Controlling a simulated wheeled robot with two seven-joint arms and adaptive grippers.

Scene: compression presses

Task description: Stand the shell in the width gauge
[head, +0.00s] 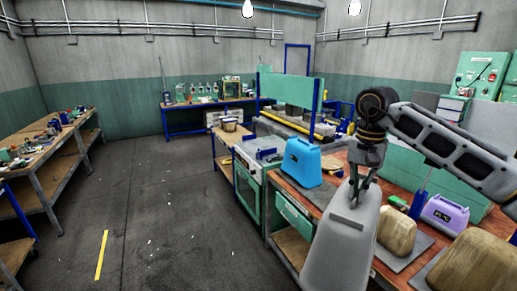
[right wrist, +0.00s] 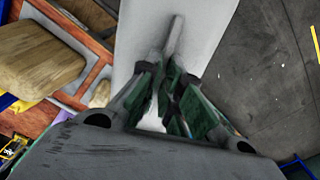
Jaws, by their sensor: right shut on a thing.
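The shell (head: 345,245) is a large pale grey, tapered body with a slot-like grip near its top. My right gripper (head: 362,188) is above it, pointing down, with its fingers shut on its top part. The shell hangs upright in front of the bench edge and hides part of the bench. In the right wrist view the shell (right wrist: 190,25) is a pale surface beyond the fingers (right wrist: 165,100). I cannot tell for sure which thing is the width gauge. My left gripper is not in view.
A blue handled shell (head: 303,163) stands on the wooden bench behind the grey one. A purple case (head: 445,215) and tan blocks (head: 396,232) on grey plates stand at the right. A green cabinet (head: 248,195) is left of the bench. The floor (head: 160,210) at left is clear.

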